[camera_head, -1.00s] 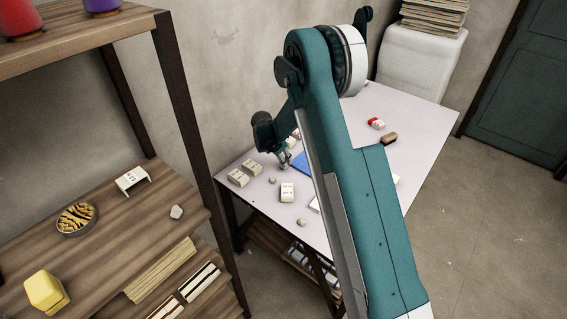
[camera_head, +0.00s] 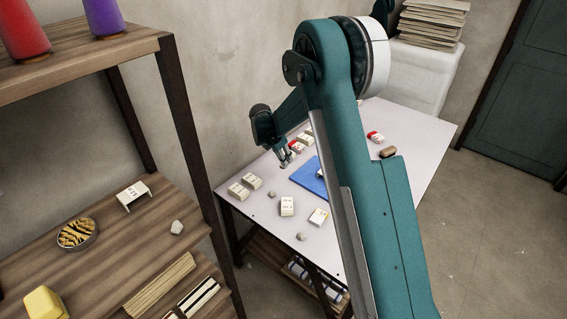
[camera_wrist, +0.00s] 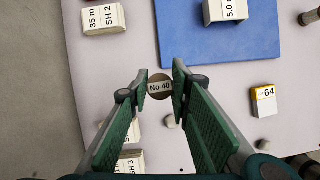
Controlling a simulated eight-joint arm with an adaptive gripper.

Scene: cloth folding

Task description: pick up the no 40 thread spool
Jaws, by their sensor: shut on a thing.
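The No 40 thread spool (camera_wrist: 160,87) shows its round end and a white "No 40" label between my fingertips in the wrist view. My gripper (camera_wrist: 160,82) has green pads and is shut on the spool. In the head view my gripper (camera_head: 287,161) hangs by the table's far left edge, near white boxes and left of the blue mat (camera_head: 308,180). I cannot make out the spool there. Its height over the table is hard to judge.
The blue mat also shows in the wrist view (camera_wrist: 230,45). A wooden shelf (camera_head: 100,240) stands left of the table (camera_head: 420,150). The table's right side is mostly clear.

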